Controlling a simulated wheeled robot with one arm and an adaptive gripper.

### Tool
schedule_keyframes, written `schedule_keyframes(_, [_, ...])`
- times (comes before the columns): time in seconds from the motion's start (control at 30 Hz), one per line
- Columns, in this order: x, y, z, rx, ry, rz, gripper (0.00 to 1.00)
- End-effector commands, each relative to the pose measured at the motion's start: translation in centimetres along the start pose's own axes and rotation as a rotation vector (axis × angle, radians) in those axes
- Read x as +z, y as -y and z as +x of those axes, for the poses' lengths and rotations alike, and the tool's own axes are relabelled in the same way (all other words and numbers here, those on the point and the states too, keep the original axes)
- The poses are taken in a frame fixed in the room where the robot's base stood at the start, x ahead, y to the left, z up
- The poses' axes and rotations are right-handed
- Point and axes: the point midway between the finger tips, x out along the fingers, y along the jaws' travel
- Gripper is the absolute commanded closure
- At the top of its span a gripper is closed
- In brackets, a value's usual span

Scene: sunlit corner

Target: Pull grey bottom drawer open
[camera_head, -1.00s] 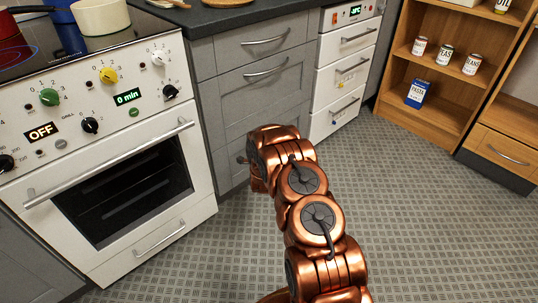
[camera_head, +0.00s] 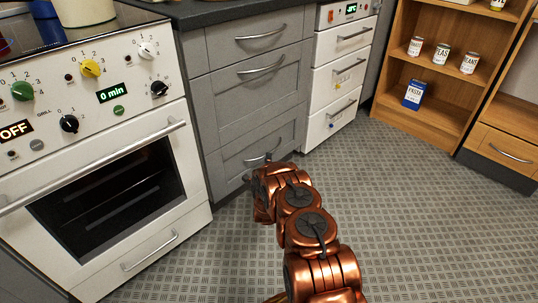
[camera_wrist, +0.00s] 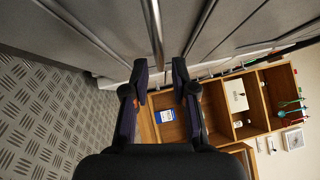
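The grey bottom drawer (camera_head: 232,160) is the lowest front of the grey cabinet in the head view and looks closed. Its metal handle (camera_head: 258,158) shows just above the end of my copper arm. My gripper is hidden behind the arm in the head view. In the wrist view my gripper (camera_wrist: 160,72) is open, with its two dark fingers apart. A metal handle bar (camera_wrist: 154,30) runs in from the top edge toward the gap between the fingertips. I see no finger clearly touching it, and the depth between them is hard to judge.
The oven (camera_head: 110,185) stands left of the grey cabinet. White drawers (camera_head: 335,85) stand to its right. A wooden shelf (camera_head: 430,118) with cans and a blue pasta box (camera_head: 414,95) is farther right. The patterned floor (camera_head: 400,220) in front is clear.

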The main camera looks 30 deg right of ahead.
Motion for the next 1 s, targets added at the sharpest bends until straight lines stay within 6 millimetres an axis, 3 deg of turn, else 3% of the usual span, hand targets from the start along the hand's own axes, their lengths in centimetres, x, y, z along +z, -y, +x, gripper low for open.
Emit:
schedule_keyframes(0.3, [-0.2, -0.2, 4.0, -0.001, -0.002, 0.001, 0.74])
schedule_keyframes(0.7, [-0.3, -0.1, 4.8, 0.002, -0.003, -0.002, 0.74])
schedule_keyframes(1.0, [-0.3, -0.1, 4.8, 0.002, -0.003, -0.002, 1.0])
